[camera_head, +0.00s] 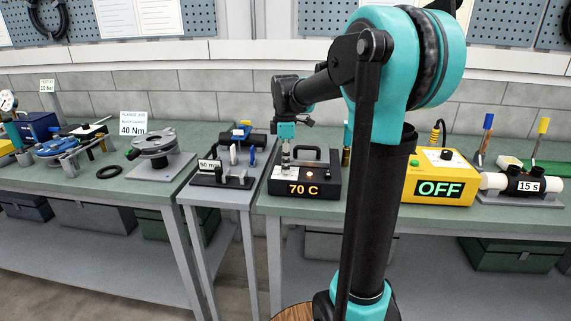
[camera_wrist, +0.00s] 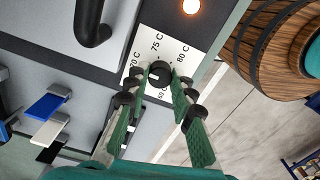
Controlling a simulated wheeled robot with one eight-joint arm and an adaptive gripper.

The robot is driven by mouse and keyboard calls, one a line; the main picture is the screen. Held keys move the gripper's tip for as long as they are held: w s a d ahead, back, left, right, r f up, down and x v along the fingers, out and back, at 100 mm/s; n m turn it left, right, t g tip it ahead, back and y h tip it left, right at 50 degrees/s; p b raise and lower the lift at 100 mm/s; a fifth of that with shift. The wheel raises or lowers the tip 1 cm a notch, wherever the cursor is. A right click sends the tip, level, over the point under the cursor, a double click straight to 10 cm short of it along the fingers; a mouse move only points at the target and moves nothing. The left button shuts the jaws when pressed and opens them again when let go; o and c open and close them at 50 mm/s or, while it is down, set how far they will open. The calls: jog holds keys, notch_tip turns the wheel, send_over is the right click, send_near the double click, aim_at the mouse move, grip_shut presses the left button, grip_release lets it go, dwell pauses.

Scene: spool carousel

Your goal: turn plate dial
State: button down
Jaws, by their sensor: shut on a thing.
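The hot plate is a black box (camera_head: 328,184) on the bench, with a lit display (camera_head: 303,190) reading "70 C". In the wrist view its black round dial (camera_wrist: 160,73) sits on a white scale card (camera_wrist: 178,40) marked 70 C, 75 C and 80 C, with a lower mark partly hidden. My gripper (camera_wrist: 158,84) is shut on the dial, with its green fingers on either side. My gripper (camera_head: 286,160) comes down from above at the box's left part in the head view. The dial is hidden there.
A lit orange lamp (camera_wrist: 190,6) sits beside the scale card. A black handle (camera_wrist: 93,25) rises close to my fingers. A yellow box (camera_head: 440,180) reading "OFF" stands to the right. A pipe fixture (camera_head: 497,181) is farther right. A smaller stand with levers (camera_head: 222,180) is to the left.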

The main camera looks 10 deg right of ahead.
jog(key=shift+m, duration=0.3)
jog(key=m, duration=1.1)
jog(key=shift+m, duration=0.3)
jog(key=m, duration=1.1)
jog(key=shift+m, duration=0.5)
jog(key=c, duration=1.3)
grip_release()
